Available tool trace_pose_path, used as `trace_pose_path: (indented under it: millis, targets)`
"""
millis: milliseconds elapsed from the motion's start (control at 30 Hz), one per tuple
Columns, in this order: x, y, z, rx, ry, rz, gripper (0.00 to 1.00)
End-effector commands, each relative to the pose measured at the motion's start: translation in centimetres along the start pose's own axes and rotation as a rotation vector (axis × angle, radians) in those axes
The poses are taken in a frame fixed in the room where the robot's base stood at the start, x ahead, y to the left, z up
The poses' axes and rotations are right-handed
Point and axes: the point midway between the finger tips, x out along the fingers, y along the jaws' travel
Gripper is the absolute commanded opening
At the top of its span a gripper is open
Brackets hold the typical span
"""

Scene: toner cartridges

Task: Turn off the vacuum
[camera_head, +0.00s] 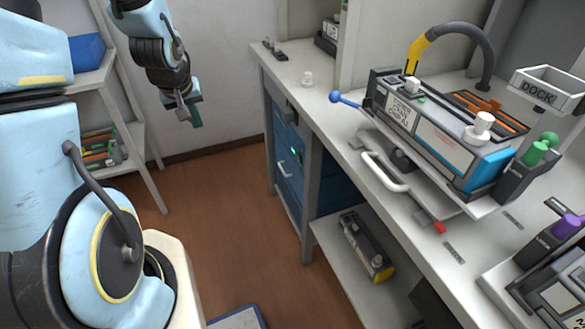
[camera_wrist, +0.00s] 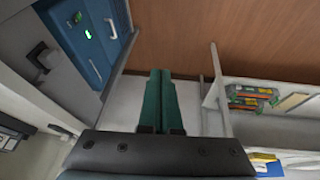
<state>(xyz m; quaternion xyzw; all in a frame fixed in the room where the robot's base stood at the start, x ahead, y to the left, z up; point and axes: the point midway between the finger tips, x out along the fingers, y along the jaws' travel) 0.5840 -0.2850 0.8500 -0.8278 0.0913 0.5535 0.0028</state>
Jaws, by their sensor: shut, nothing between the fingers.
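My gripper (camera_head: 193,115) hangs in the air to the left of the bench, pointing down. Its two green fingers (camera_wrist: 160,90) are together and empty in the wrist view. A blue cabinet unit (camera_head: 285,168) with a handle and a lit green light stands under the bench, right of my gripper and apart from it. I cannot tell for sure that it is the vacuum. It also shows in the wrist view (camera_wrist: 92,62). A dark switch-like part (camera_wrist: 43,57) sits on the grey panel beside it. A dark hose with a yellow end (camera_head: 418,52) arches over the bench.
A toner cartridge (camera_head: 430,130) rests in a fixture on the bench, with a white handle (camera_head: 385,172) in front. A DOCK tray (camera_head: 548,90) stands at right. Another cartridge (camera_head: 366,247) lies on the lower shelf. A white shelf rack (camera_head: 120,135) is at left. Open floor lies between.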

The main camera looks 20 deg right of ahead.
Motion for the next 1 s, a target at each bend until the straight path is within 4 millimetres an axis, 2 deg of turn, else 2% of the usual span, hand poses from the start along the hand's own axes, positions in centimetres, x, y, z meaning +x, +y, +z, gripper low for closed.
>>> trace_pose_path:
  millis: [33, 100, 200, 300, 400, 500, 600, 1000]
  targets:
    - [4.0, 1.8, 0.6, 0.009, 0.015, 0.033, 0.0]
    - [7.6, 4.4, 0.7, 0.008, 0.042, 0.087, 0.0]
    - [12.1, 8.2, 1.2, 0.003, 0.071, 0.172, 0.0]
    - [15.7, 11.6, 2.2, -0.005, 0.084, 0.251, 0.0]
    - [18.1, 14.1, 3.2, -0.015, 0.086, 0.315, 0.0]
    - [19.5, 15.8, 3.9, -0.021, 0.086, 0.358, 0.0]
    - [20.0, 16.6, 4.3, -0.027, 0.084, 0.378, 0.0]
    - [20.1, 16.8, 4.3, -0.028, 0.084, 0.383, 0.0]
